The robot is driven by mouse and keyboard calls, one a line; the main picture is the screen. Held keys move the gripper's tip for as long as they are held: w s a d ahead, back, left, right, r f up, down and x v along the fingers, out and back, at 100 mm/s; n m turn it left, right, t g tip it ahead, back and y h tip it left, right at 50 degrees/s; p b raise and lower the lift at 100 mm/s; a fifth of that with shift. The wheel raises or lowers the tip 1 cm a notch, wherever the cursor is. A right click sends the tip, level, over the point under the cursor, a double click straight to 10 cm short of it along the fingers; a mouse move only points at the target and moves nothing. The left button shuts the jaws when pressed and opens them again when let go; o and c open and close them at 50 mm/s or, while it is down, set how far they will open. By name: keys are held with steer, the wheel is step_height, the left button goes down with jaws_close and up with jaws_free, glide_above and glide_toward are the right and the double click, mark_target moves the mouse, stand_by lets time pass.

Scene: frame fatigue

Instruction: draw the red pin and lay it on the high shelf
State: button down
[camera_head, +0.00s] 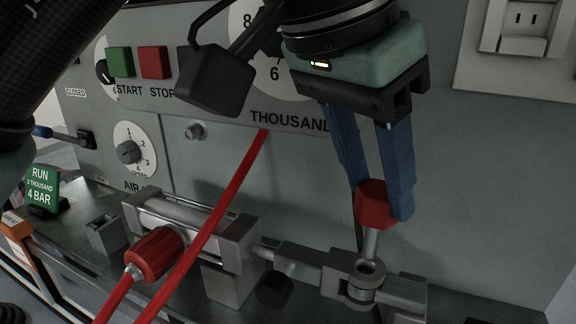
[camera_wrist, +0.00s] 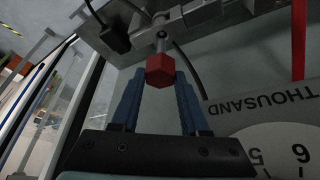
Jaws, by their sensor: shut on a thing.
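The red pin (camera_head: 373,204) has a hexagonal red head and a short grey metal shank. My gripper (camera_head: 382,205) points down with its two blue fingers on either side of the head, shut on it. The shank points down to the eye of the metal clevis (camera_head: 367,270) at the end of the cylinder rod. I cannot tell how much of the shank sits in the eye. In the wrist view the red pin (camera_wrist: 160,70) shows between the blue fingertips (camera_wrist: 158,85), its shank towards the metal fitting. No high shelf can be made out.
A grey panel (camera_head: 480,190) with buttons and dials stands close behind my gripper. A pneumatic cylinder (camera_head: 185,225) lies left of the clevis. A red hose (camera_head: 225,195) slants across in front of it. A green sign (camera_head: 42,188) stands at far left.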

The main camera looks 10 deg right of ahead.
mark_target(374, 191)
steer(key=shift+r, duration=0.25)
steer(key=shift+r+p, duration=0.9)
steer(key=shift+r, duration=1.05)
